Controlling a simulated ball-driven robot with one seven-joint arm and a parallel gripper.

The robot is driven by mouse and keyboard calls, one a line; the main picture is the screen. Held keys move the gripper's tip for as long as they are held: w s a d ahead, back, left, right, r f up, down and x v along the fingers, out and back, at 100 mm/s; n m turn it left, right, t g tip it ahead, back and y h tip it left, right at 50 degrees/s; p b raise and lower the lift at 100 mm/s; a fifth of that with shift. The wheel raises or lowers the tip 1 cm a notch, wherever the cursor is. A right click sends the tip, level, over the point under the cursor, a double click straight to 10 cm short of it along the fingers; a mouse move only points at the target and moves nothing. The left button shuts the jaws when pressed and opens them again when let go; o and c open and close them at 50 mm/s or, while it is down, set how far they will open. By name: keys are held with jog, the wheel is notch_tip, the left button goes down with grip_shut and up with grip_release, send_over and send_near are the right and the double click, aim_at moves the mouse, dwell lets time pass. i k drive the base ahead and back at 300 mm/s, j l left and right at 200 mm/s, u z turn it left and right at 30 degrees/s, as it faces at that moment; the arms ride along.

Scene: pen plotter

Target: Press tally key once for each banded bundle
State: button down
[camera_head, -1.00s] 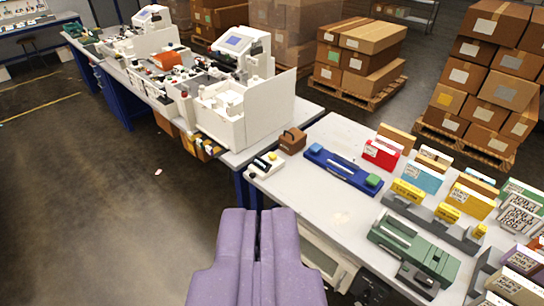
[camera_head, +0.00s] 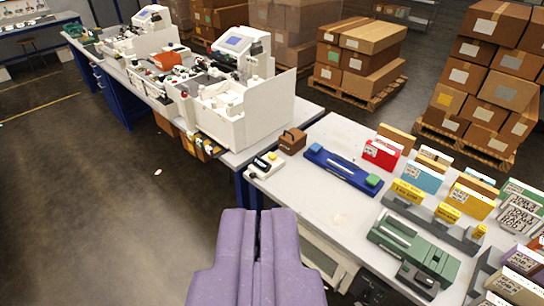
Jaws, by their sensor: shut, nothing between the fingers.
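My gripper (camera_head: 259,216) has purple fingers, shut and empty, at the bottom centre. It appears in front of the bench's near left edge, apart from everything on the bench. A small white device (camera_head: 264,167) with a yellow button and a dark part sits on the bench's left corner, beyond my fingertips. It may carry the tally key, but I cannot read any marking. Card-like bundles stand at the right: a red one (camera_head: 381,153), a light blue one (camera_head: 425,176), a yellow one (camera_head: 472,201) and several more. Which are banded is too small to tell.
A brown box (camera_head: 292,140), a blue bar-shaped device (camera_head: 343,169) and a green device (camera_head: 413,247) lie on the grey bench (camera_head: 335,210). Grey racks (camera_head: 432,219) hold yellow blocks. Bare bench lies between the blue and green devices. Open floor (camera_head: 110,210) lies left.

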aim_at(272, 155)
jog(key=i+j+z, duration=0.1)
jog(key=z, duration=0.35)
jog(key=i+j+z, duration=0.2)
jog(key=z, duration=0.3)
jog(key=i+j+z, duration=0.1)
jog(key=i+j, duration=0.35)
jog(key=j, duration=0.25)
jog(key=i+j+z, duration=0.15)
jog(key=i+j, duration=0.3)
jog(key=j, duration=0.25)
jog(key=i+j+z, duration=0.15)
jog(key=j, duration=0.25)
jog(key=i+j+z, duration=0.1)
jog(key=i+j, duration=0.3)
jog(key=j, duration=0.2)
jog(key=i+j, duration=0.1)
jog(key=j, duration=0.2)
jog(key=i+j, duration=0.1)
jog(key=j, duration=0.2)
